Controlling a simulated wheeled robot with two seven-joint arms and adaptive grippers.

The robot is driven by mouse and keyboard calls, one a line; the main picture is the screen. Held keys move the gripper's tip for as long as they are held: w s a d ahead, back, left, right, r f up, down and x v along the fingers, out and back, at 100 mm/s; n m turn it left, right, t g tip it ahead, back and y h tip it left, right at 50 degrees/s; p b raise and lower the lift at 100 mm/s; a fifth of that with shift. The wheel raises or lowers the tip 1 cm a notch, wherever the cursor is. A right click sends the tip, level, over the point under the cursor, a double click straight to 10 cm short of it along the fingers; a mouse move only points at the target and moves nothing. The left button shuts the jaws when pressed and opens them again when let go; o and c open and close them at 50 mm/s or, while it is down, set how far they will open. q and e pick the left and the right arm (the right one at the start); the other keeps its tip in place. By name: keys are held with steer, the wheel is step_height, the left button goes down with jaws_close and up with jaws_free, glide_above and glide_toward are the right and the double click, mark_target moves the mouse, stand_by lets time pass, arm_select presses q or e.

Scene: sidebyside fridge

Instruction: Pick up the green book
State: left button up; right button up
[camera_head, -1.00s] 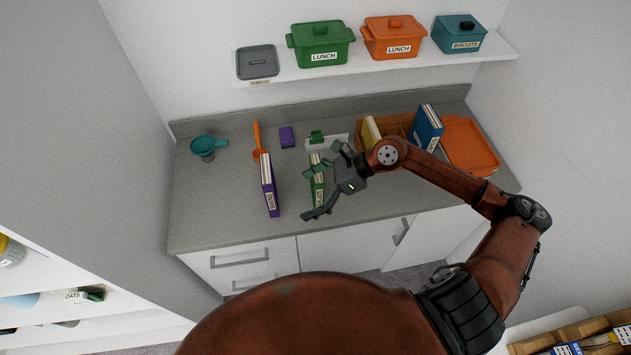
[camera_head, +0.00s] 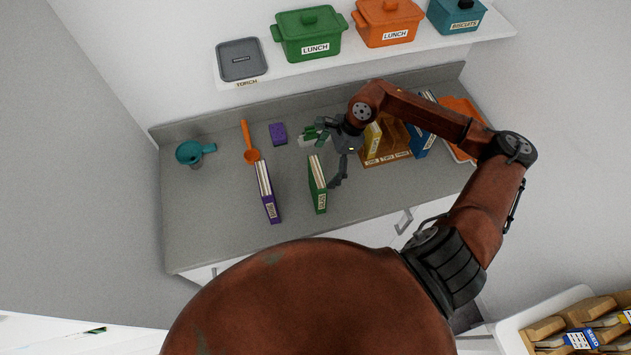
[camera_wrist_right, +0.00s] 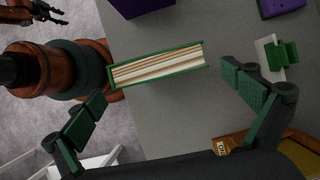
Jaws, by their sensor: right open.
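The green book (camera_head: 318,184) stands upright on the grey counter, its label facing the front. In the right wrist view the green book (camera_wrist_right: 158,65) shows from above, pages up, beyond the fingertips and roughly between them. My right gripper (camera_head: 328,155) is open and empty, just right of and behind the book in the head view. Its two fingers spread wide in the right wrist view (camera_wrist_right: 165,95). I cannot tell whether a finger touches the book. My left gripper is not recognisable in the head view.
A purple book (camera_head: 267,192) stands left of the green one. A wooden organiser (camera_head: 388,158) with books is at right. A shelf with lidded boxes hangs above.

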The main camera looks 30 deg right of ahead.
mark_target(320, 171)
steer(key=p+x, duration=0.2)
steer(key=x, duration=0.1)
steer(key=shift+a, duration=0.35)
steer(key=shift+x, duration=1.15)
steer(key=shift+d, duration=0.15)
steer(key=c, duration=1.4)
arm_select(q)
steer(key=shift+s+r, duration=0.15)
steer(key=shift+r, duration=0.45)
steer(key=shift+s+r, duration=0.15)
steer(key=shift+r, duration=0.45)
arm_select(e)
steer(key=shift+c, duration=0.6)
steer(key=shift+r, duration=0.1)
